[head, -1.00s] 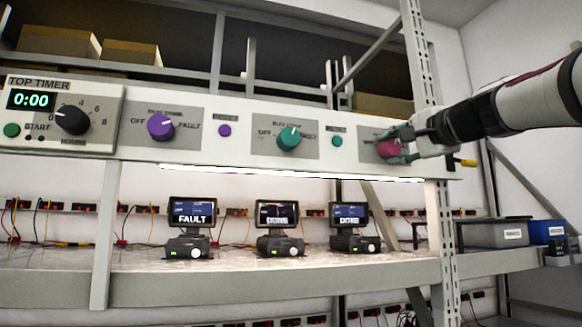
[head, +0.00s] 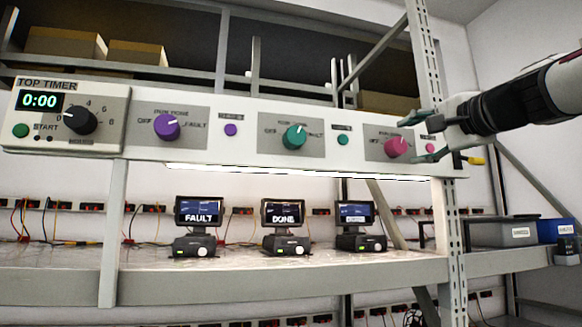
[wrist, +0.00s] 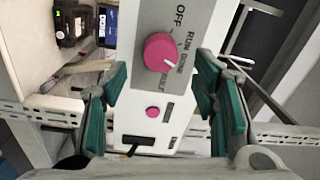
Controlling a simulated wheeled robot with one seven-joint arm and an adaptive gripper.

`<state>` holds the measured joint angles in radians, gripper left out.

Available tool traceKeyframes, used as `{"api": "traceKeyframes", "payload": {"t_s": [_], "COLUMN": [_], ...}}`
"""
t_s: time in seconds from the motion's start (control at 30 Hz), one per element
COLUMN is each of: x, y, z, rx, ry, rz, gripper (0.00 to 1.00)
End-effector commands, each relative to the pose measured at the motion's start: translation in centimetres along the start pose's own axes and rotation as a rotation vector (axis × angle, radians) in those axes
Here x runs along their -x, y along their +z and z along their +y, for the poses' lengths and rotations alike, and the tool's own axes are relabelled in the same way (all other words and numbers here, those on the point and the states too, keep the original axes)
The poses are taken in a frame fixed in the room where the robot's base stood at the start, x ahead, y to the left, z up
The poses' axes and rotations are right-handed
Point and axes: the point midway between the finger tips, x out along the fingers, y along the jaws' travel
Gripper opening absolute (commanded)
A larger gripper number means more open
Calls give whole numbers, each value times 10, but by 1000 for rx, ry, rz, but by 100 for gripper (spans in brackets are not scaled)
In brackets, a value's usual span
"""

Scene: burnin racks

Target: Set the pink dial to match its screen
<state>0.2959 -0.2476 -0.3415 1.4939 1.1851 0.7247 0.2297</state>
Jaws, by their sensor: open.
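The pink dial (head: 396,146) is the rightmost of three coloured dials on the white panel. Its pale pointer mark appears to aim up and right in the head view, but is small. In the wrist view the pink dial (wrist: 160,53) sits among OFF, RUN DONE and FAULT labels. My gripper (head: 418,138) is open and empty, just right of the dial and apart from it. In the wrist view its green fingers flank the panel. The right-hand screen (head: 356,212) below has text too small to read in the head view; a screen (wrist: 102,25) in the wrist view seems to read DONE.
A purple dial (head: 167,127) and a teal dial (head: 294,137) share the panel, left of the pink one. A small pink button (head: 430,148) is beside the pink dial. A top timer (head: 66,117) reads 0:00. A perforated upright (head: 449,240) stands at the right.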

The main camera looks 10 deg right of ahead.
Motion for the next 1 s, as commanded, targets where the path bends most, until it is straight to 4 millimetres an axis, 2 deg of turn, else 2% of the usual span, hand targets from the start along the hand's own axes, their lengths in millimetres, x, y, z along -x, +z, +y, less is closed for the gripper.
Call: {"api": "traceKeyframes", "payload": {"t_s": [0.03, 0.2, 0.4, 0.6, 1.0], "x": [12, 44, 67, 72, 72], "y": [0, 0, 0, 0, 0], "z": [-1, 0, 0, 1, 1], "rx": [-1, 0, 1, 0, 0], "ry": [-2, -2, 0, 1, 1], "rz": [0, 0, 0, 0, 0], "gripper": [54, 54, 54, 54, 54]}}
